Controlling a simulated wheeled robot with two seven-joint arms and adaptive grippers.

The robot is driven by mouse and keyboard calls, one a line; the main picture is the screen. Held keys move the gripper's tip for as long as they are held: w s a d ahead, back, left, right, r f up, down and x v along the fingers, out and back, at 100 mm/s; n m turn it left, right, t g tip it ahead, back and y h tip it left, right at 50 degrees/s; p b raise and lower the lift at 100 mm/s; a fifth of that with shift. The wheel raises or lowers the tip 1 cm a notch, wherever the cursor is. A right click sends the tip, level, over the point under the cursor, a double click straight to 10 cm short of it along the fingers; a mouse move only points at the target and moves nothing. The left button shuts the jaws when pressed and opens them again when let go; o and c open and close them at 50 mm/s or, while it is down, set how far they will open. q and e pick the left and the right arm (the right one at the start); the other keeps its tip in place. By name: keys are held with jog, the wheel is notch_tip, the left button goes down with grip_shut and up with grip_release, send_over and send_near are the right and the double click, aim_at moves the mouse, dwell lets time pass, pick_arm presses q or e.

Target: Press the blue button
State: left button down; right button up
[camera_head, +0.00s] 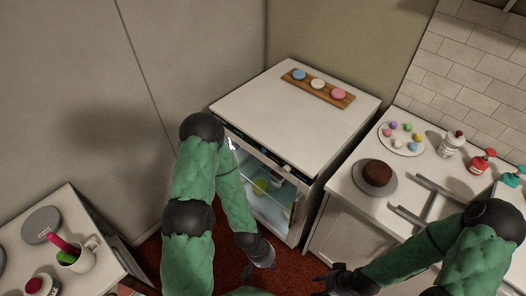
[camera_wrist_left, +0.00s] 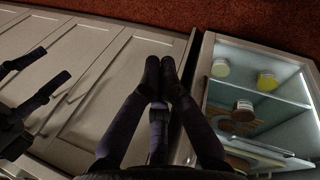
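The board lies on the white top of a small glass-fronted fridge. My left gripper (camera_head: 262,262) hangs low in front of the fridge, well below and apart from the blue piece. In the left wrist view its fingers (camera_wrist_left: 160,70) are together with nothing seen between them. My right gripper (camera_head: 330,278) is low at the bottom centre; its fingers show apart in the left wrist view (camera_wrist_left: 42,76).
The fridge (camera_head: 240,108) holds several jars behind its glass front. A counter at right carries a plate of coloured sweets (camera_head: 402,139), a brown cake (camera_head: 377,174) on a grey turntable, and bottles. A mug (camera_head: 78,258) stands on a left cabinet. The fridge top is mostly clear.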

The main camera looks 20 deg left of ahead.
aim_at(264, 150)
pick_arm(q)
jog(key=w+a+r+m+t+y+b, duration=0.1)
jog(key=w+a+t+y+b, duration=0.25)
jog(key=w, duration=0.65)
jog(key=w+a+r+m+t+b, duration=0.1)
jog(key=w+a+m+t+b, duration=0.15)
jog(key=w+a+t, duration=0.4)
jog(key=w+a+r+m+t+y+b, duration=0.1)
jog(key=w+a+r+t+y+b, duration=0.3)
jog(key=w+a+r+y+b, duration=0.3)
jog(key=w+a+r, duration=0.2)
jog(key=a+r, duration=0.1)
jog(key=a, duration=0.2)
jog(key=shift+w+a+r, duration=0.15)
jog(key=shift+w+r, duration=0.05)
jog(key=shift+w, duration=0.2)
jog(key=shift+w+y, duration=0.1)
jog(key=shift+y, duration=0.15)
jog(key=w+d+b, duration=0.1)
jog(key=w+d, duration=0.2)
jog(key=w, duration=0.5)
jog(key=shift+b, duration=0.35)
